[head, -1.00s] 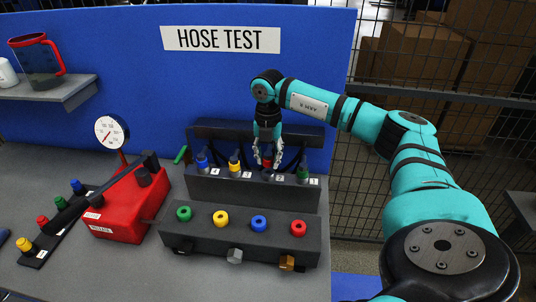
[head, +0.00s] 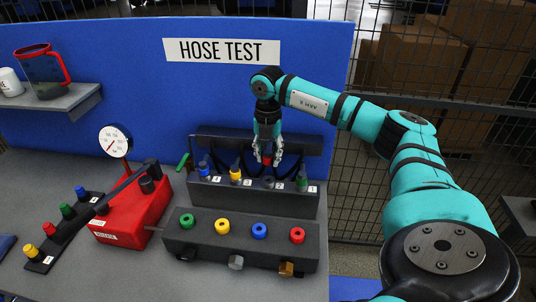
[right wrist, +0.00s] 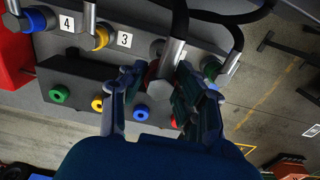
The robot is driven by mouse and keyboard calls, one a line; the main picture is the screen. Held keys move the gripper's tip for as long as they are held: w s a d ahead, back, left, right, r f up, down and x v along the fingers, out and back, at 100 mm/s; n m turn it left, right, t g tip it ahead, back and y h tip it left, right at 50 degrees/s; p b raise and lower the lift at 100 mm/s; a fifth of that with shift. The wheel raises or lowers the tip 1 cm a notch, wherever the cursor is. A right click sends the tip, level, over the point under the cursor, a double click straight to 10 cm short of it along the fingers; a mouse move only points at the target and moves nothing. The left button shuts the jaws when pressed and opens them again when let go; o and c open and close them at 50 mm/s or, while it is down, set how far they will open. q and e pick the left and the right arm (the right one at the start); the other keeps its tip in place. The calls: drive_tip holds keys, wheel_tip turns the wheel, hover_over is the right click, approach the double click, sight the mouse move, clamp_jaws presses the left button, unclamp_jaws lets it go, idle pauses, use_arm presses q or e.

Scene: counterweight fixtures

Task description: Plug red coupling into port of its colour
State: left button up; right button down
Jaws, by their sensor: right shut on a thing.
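My right gripper (head: 267,158) is shut on the red coupling (head: 267,160), just above the rear rack (head: 250,197). The rack spot below it looks dark and empty. In the right wrist view the fingers (right wrist: 155,85) are around a grey coupling body with a dark hose rising from it; its red part is mostly hidden there. The red port (head: 297,235) is the rightmost on the front block (head: 190,248), in front and to the right of the gripper. In the right wrist view the port is largely hidden behind the fingers. My left gripper is not in view.
Blue (head: 204,168), yellow (head: 235,174) and green (head: 302,180) couplings stand in the rack. Green (head: 187,220), yellow (head: 222,226) and blue (head: 259,230) ports line the front block. A red pump with a gauge (head: 115,141) stands left.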

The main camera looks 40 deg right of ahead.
idle(0.3)
drive_tip(key=shift+s+a, duration=0.1)
drive_tip(key=shift+s, duration=0.2)
drive_tip(key=s+a+b, duration=0.2)
drive_tip(key=s+a, duration=0.1)
drive_tip(key=s, duration=0.5)
drive_tip(key=s+a+b, duration=0.2)
drive_tip(key=s+a, duration=0.1)
drive_tip(key=s, duration=0.6)
drive_tip(key=shift+s+a, duration=0.25)
drive_tip(key=shift+f, duration=0.2)
drive_tip(key=shift+f+b, duration=1.1)
drive_tip(key=shift+b, duration=0.35)
drive_tip(key=shift+f, duration=0.1)
